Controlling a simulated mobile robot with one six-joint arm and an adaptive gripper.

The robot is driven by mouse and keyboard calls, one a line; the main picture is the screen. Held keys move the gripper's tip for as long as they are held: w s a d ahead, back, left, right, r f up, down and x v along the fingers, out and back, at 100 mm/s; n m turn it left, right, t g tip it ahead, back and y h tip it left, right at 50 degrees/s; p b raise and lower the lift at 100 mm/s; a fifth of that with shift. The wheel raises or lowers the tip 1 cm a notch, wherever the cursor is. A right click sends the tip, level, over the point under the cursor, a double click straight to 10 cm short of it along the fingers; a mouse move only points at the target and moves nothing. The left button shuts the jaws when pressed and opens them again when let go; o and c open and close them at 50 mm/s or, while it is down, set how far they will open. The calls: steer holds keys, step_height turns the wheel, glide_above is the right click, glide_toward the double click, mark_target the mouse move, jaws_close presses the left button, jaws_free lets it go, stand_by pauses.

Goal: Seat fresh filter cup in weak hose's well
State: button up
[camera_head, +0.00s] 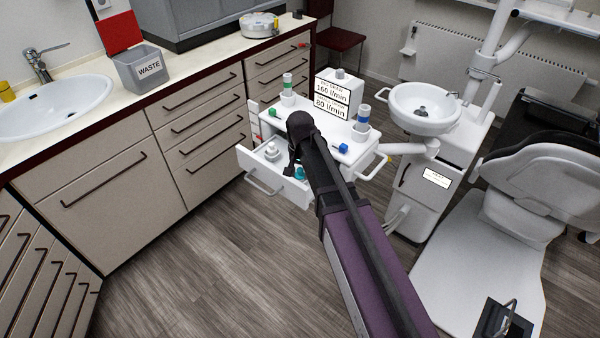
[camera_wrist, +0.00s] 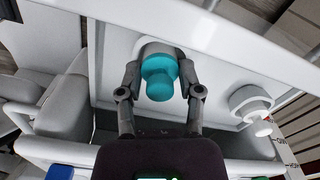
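A cup with a teal knob (camera_wrist: 160,78) sits in the open drawer (camera_head: 246,160) of the white cart; in the head view a little of the teal (camera_head: 299,173) shows beside my arm. My gripper (camera_wrist: 160,72) has one finger on each side of this cup, close to its pale body; whether they touch it is unclear. A second, white cup (camera_wrist: 250,103) stands to its right; it also shows in the head view (camera_head: 271,152). On the cart top are a green-banded canister (camera_head: 287,90) and a blue-banded one (camera_head: 362,119). Labels (camera_head: 332,96) read 160 and 80 l/min.
A grey WASTE bin (camera_head: 140,70) with a red lid stands on the counter beside the sink (camera_head: 50,105). A dental unit with a bowl (camera_head: 424,108) and a chair (camera_head: 490,240) stand right of the cart. A green (camera_head: 272,112) and a blue fitting (camera_head: 343,148) lie on the cart top.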

mark_target(300, 169)
steer(key=o, duration=0.4)
steer(key=shift+r, duration=0.15)
step_height(300, 169, up, 12)
steer(key=p, duration=1.2)
stand_by(1.0)
steer(key=s+d+n, duration=0.1)
steer(key=s+d, duration=0.5)
steer(key=d, duration=0.3)
steer(key=s+d+n, duration=0.2)
steer(key=s+d, duration=0.5)
steer(key=d, duration=0.3)
steer(key=shift+s+d, duration=0.15)
